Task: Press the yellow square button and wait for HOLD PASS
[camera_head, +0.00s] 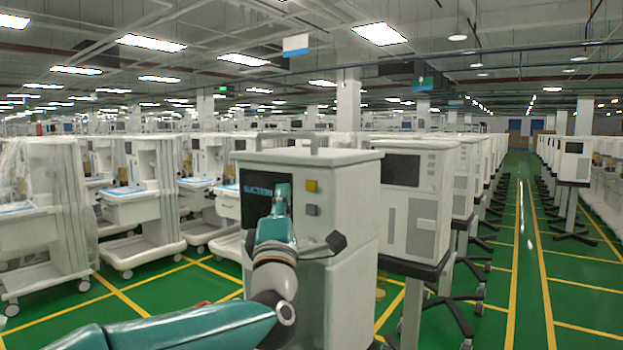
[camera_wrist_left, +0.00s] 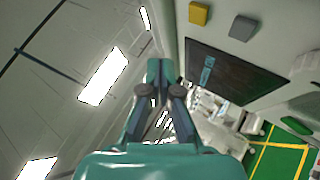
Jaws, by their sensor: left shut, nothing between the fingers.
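The yellow square button (camera_head: 312,186) is on the front face of a white cart unit (camera_head: 345,200), right of a dark screen (camera_head: 254,205) with blue letters that seem to read "SUCTION"; I see no HOLD PASS on its visible part. In the left wrist view the yellow button (camera_wrist_left: 199,14) is near the top edge, above the dark screen (camera_wrist_left: 225,72). My left gripper (camera_head: 283,190) is shut and empty. It is in front of the screen, left of the button, and covers part of the screen. In the wrist view its fingertips (camera_wrist_left: 160,70) appear apart from the button. My right gripper is not in view.
A grey square button (camera_head: 313,210) is just below the yellow one. A dark knob-like part (camera_head: 336,241) sticks out lower on the unit. More white carts (camera_head: 418,200) stand close on the right and others on the left. A green aisle (camera_head: 520,230) is open at the right.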

